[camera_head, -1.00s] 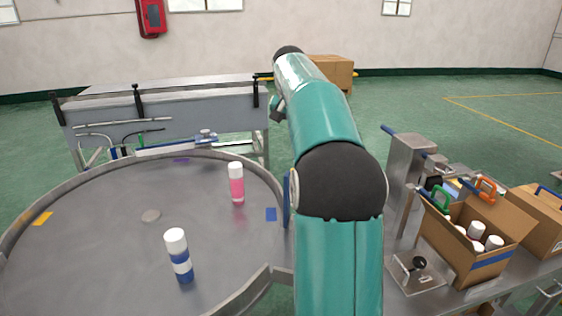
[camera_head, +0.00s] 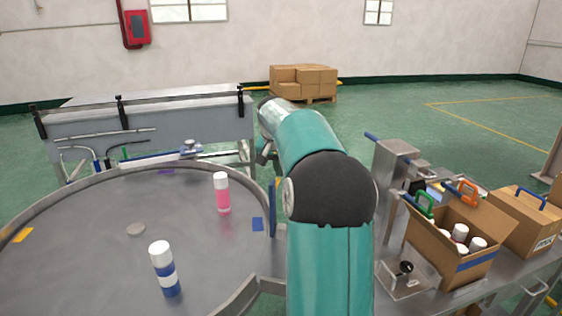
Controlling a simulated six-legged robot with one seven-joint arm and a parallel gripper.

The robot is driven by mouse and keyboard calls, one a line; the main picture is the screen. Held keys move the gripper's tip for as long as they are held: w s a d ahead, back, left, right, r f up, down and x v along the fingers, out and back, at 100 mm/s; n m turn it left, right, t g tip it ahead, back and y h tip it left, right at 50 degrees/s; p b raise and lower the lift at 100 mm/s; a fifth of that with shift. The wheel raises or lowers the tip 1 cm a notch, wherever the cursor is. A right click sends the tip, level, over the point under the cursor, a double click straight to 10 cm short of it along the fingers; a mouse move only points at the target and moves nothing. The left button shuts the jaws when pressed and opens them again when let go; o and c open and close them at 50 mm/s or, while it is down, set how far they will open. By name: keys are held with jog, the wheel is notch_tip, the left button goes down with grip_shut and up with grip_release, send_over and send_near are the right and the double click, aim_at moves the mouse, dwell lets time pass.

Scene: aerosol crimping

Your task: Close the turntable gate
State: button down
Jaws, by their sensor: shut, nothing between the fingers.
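The grey round turntable (camera_head: 90,205) fills the lower left, with a raised metal rim. A narrow blue upright piece (camera_head: 272,208) stands at its right edge beside my arm; it looks like the gate, but I cannot tell its position for sure. A yellow-orange bit shows beside it. A rim gap or side channel lies just below, bounded by a metal guide (camera_head: 240,297). A pink can with a white cap (camera_head: 222,196) and a blue-and-white can (camera_head: 165,272) stand upright on the turntable.
A grey conveyor-like bench (camera_head: 150,125) stands behind the turntable. At right, a table holds an open carton with white-capped cans (camera_head: 465,240), a closed carton (camera_head: 522,215) and a metal machine (camera_head: 392,165). Stacked boxes (camera_head: 303,82) stand far back. Green floor is open at back right.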

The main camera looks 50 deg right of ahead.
jog(key=shift+s+a+f, duration=0.2)
jog(key=shift+a, duration=0.1)
jog(key=shift+a+r, duration=0.1)
